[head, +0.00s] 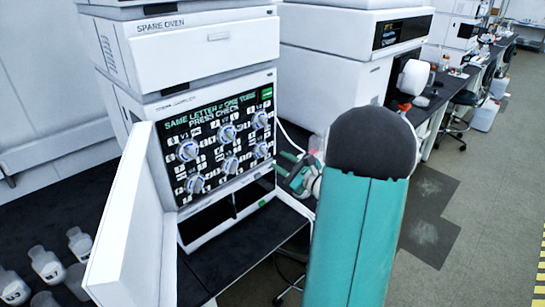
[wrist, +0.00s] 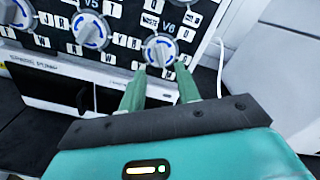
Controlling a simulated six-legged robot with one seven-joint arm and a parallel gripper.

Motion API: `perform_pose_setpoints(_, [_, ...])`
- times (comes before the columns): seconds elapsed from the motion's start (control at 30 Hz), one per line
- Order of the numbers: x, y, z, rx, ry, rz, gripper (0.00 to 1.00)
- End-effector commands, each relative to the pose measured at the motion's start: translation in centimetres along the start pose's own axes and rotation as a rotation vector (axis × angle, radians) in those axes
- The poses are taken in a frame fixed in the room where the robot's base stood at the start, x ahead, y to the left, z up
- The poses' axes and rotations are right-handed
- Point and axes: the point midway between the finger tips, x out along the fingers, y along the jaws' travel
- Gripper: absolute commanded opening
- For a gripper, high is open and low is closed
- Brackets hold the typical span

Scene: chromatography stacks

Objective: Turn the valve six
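The valve panel (head: 212,165) carries two rows of round grey-white knobs with blue arc marks and small letter labels. The valve six knob (head: 261,150) is at the lower right of the panel; it also shows in the wrist view (wrist: 160,50), with a V6 label above it. My gripper (head: 284,168) is at the right of the panel, fingers pointing at it. In the wrist view my gripper (wrist: 160,70) is open, its two green fingertips at the lower left and lower right of this knob. I cannot tell whether they touch it. Nothing is held.
The valve five knob (wrist: 91,30) is close on the left in the wrist view. A screen strip above the knobs reads "SAME LETTER = ONE TUBE, PRESS CHECK". An open white door (head: 125,220) stands left of the panel. White bottles (head: 46,263) are at the lower left.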

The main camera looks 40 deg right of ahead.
Motion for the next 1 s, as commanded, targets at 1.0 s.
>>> perform_pose_setpoints(1.0, [-7.4,0.0,0.0,0.000,0.000,-0.001,0.33])
